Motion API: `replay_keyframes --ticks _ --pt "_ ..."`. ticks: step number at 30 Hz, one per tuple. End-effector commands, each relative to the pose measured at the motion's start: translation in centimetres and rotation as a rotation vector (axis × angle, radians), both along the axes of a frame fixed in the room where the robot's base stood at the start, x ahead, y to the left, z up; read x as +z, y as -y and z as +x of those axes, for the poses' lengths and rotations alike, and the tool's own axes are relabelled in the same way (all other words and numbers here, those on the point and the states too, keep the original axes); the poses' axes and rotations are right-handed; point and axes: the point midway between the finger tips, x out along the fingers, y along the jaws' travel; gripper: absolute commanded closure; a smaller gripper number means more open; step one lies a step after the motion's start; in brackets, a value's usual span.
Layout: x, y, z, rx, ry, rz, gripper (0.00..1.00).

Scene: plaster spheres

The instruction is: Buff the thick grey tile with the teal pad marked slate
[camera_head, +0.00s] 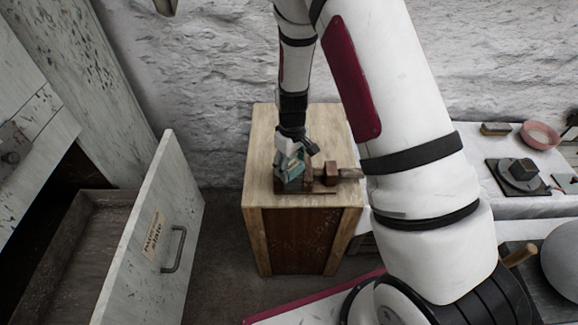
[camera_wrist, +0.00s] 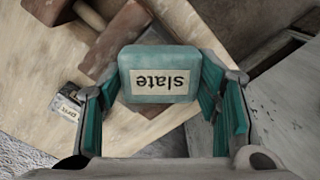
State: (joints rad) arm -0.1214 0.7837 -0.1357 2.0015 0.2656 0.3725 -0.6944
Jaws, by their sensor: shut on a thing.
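The teal pad (camera_wrist: 158,78) has a pale label reading "slate", upside down in the wrist view. My gripper (camera_wrist: 160,95) is shut on it, with one finger at each side. In the head view my gripper (camera_head: 291,156) is low over the wooden cabinet top (camera_head: 262,140), with the teal pad (camera_head: 287,170) at its tip. I cannot tell whether the pad touches what lies below. I cannot surely pick out the thick grey tile. A dark slab (camera_head: 496,178) with a grey disc and dark block on it lies on the right table.
A brown block (camera_head: 331,173) with a wooden handle lies just right of my gripper. An open drawer (camera_head: 150,225) with a label stands at the left. A pink bowl (camera_head: 540,135) and a brush-like thing (camera_head: 495,129) are on the white-covered table. A grey sphere (camera_head: 562,260) is at right.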

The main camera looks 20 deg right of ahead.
Motion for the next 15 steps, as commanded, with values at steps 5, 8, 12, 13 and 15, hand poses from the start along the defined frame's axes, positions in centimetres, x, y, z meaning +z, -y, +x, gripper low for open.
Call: replay_keyframes --ticks 5,8,12,13,15 --pt "-0.1 0.7 0.3 0.000 0.000 -0.001 0.74" --pt "0.0 1.0 0.5 -0.001 0.000 -0.002 0.74" --pt "0.0 1.8 0.9 -0.003 0.001 -0.002 0.74" --pt "0.1 1.9 1.0 -0.002 0.002 -0.001 0.74" --pt "0.1 2.3 1.2 -0.002 0.002 -0.001 0.74"
